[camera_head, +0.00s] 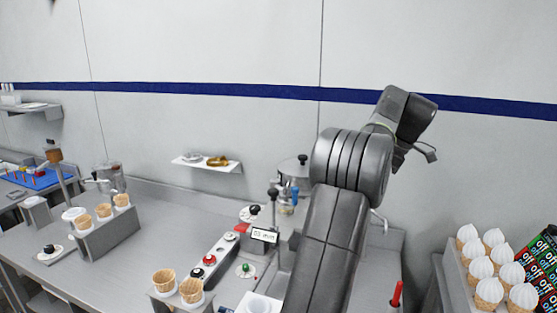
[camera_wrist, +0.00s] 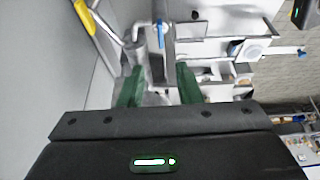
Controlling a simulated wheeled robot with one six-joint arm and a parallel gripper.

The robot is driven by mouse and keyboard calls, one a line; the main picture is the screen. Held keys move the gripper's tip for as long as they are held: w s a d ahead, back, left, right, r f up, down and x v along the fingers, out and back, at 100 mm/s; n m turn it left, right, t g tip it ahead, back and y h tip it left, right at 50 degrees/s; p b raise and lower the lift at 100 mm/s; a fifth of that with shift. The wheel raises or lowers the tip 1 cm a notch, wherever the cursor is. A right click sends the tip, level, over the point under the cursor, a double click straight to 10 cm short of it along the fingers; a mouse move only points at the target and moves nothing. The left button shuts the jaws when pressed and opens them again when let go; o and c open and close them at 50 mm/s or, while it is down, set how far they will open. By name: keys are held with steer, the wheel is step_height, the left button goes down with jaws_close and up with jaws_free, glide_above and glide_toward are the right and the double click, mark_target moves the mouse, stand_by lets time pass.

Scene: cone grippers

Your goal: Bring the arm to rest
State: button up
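My arm (camera_head: 340,220) rises from the bottom of the head view, right of centre, and bends at a large dark joint. Its end, with my gripper (camera_head: 425,152), is up in front of the wall above the counter's right part. Only part of the gripper shows there. In the wrist view my gripper (camera_wrist: 160,82) has two green fingers standing apart. The gap between them looks empty, with blurred grey and white equipment behind it.
The grey counter (camera_head: 160,245) carries a cone stand (camera_head: 110,235), a button panel (camera_head: 215,262), a small display (camera_head: 264,236) and a metal pot (camera_head: 295,172). White-topped cones (camera_head: 490,290) stand at the right. A wall shelf (camera_head: 190,164) holds small items. Free counter lies at the left middle.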

steer(key=x, duration=1.3)
steer(key=shift+a+f, duration=0.1)
steer(key=v, duration=1.4)
steer(key=x, duration=1.4)
steer(key=shift+p, duration=0.3)
steer(key=shift+w+f+m+b, duration=0.1)
steer(key=shift+f+m+b, duration=0.05)
steer(key=shift+m+b, duration=0.2)
steer(key=shift+m+t+b, duration=0.3)
steer(key=shift+m+t, duration=0.2)
steer(key=shift+m, duration=0.35)
steer(key=m+h+b, duration=0.1)
steer(key=m, duration=0.1)
steer(key=m+t+h+b, duration=0.1)
steer(key=m, duration=0.2)
steer(key=shift+a+m, duration=0.15)
steer(key=shift+m, duration=0.15)
